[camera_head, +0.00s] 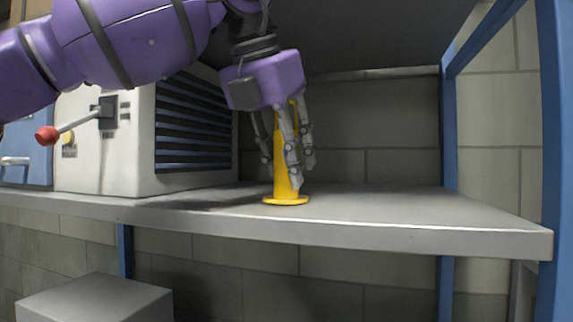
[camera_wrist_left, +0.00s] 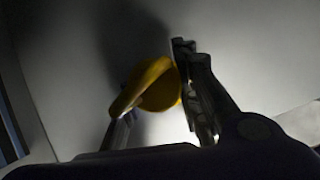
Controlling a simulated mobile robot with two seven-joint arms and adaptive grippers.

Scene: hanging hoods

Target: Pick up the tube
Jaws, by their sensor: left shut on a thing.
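The tube (camera_head: 283,185) is yellow with a wide round foot. It stands upright on the grey shelf (camera_head: 400,212), near its front edge. The fingers and palm hide part of the tube. The left wrist view shows the yellow tube (camera_wrist_left: 158,90) between the fingers, seen from above in dim light. My right gripper is not in view.
A white cabinet (camera_head: 110,150) with a vent grille and a red-knobbed lever (camera_head: 47,136) stands to the left on the shelf. Blue posts (camera_head: 449,140) frame the right side. A grey box (camera_head: 95,298) is below. The shelf right of the tube is clear.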

